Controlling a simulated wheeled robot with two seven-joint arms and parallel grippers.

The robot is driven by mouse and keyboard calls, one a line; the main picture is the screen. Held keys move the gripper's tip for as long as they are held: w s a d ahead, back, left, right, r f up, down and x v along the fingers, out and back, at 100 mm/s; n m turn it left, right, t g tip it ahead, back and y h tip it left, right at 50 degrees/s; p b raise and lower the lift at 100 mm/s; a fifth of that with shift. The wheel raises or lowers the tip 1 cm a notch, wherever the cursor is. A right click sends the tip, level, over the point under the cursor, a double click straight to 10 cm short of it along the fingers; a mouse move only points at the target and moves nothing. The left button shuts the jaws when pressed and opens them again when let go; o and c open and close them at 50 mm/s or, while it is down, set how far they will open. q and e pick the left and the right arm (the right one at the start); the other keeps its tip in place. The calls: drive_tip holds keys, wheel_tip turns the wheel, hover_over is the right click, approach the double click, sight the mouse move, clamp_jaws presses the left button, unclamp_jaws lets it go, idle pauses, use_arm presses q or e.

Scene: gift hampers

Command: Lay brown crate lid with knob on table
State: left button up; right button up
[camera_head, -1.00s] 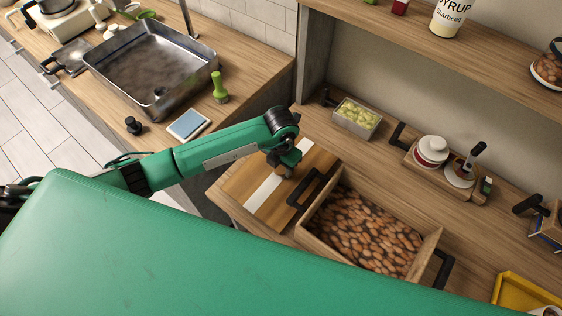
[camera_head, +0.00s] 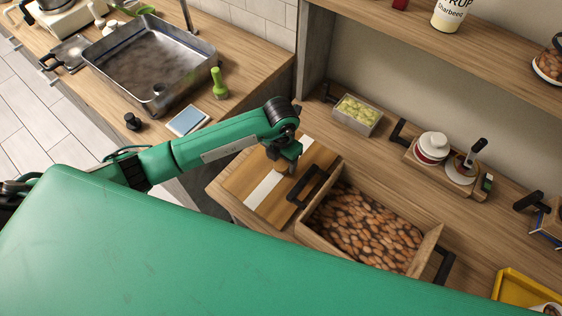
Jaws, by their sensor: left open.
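The brown crate lid (camera_head: 245,181), with lighter and darker wood stripes and one white band, lies flat on the wooden table at the left of the crate. I cannot tell whether the fingers touch the knob. The crate (camera_head: 428,246), open and full of almonds, stands right beside the lid, with black handles at both ends. My right gripper is not in view.
A small box of green pieces (camera_head: 357,112) and a wooden tray with jars (camera_head: 428,166) stand at the back. A yellow tray (camera_head: 512,287) is at lower right. A sink (camera_head: 150,65) is at upper left. A shelf overhangs the table.

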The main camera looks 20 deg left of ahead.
sight(281, 165)
use_arm(q)
wheel_tip(281, 165, up, 10)
drive_tip(key=b, duration=0.2)
drive_tip(key=shift+r, duration=0.15)
idle(0.4)
